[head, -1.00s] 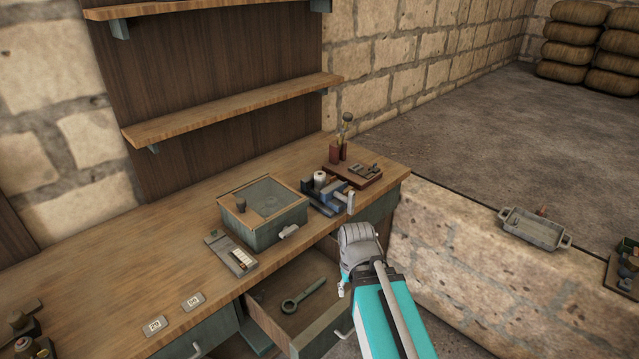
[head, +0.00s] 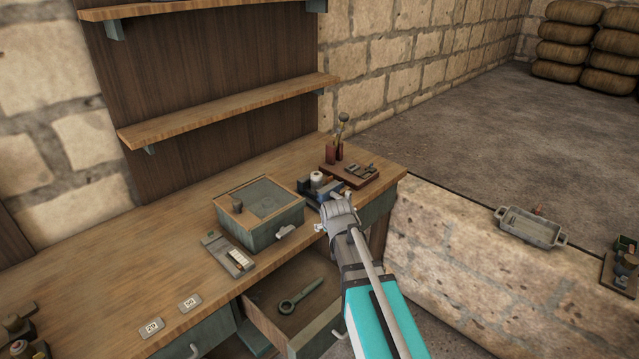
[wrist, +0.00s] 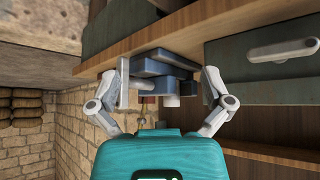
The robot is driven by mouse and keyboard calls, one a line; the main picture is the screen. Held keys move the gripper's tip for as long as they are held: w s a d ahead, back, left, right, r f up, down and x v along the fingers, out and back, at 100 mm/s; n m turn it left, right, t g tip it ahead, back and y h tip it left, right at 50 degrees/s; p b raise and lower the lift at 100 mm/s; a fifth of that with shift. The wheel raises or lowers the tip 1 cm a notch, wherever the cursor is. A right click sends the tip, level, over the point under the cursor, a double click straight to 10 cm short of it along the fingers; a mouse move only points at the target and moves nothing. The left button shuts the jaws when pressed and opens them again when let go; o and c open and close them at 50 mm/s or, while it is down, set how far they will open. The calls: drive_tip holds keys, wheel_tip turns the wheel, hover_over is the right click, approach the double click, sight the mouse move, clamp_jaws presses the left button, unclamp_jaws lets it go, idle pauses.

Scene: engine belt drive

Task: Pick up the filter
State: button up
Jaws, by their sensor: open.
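A small whitish cylinder, which looks like the filter (head: 317,178), stands at the blue vise-like holder (head: 309,191) near the right end of the workbench. In the wrist view, which looks upside down, the blue holder (wrist: 163,66) lies between my fingers and a short pale cylinder (wrist: 171,100) sticks out beside it. My gripper (head: 334,208) is at the bench's front edge, just in front of the holder. Its two fingers (wrist: 167,82) are spread wide with nothing clasped. My gripper hides part of the holder in the head view.
A lidded box (head: 262,212) stands left of the holder. Below, an open drawer (head: 270,322) holds a wrench (head: 300,296). A metal tray (head: 530,229) sits on the stone ledge.

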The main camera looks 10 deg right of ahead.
sight(317, 177)
drive_tip(key=w+r+t, duration=0.6)
drive_tip(key=w+r, duration=0.1)
drive_tip(key=w, duration=0.6)
drive_tip(key=shift+w+a+r, duration=0.15)
drive_tip(key=shift+a+r, duration=0.2)
drive_tip(key=shift+a, duration=0.1)
drive_tip(key=shift+f, duration=0.1)
drive_tip(key=shift+b+x, duration=1.7)
drive_tip(key=shift+x, duration=2.55)
drive_tip(key=shift+b+x, duration=1.1)
drive_tip(key=shift+x, duration=1.55)
drive_tip(key=shift+a, duration=0.1)
drive_tip(key=c, duration=1.3)
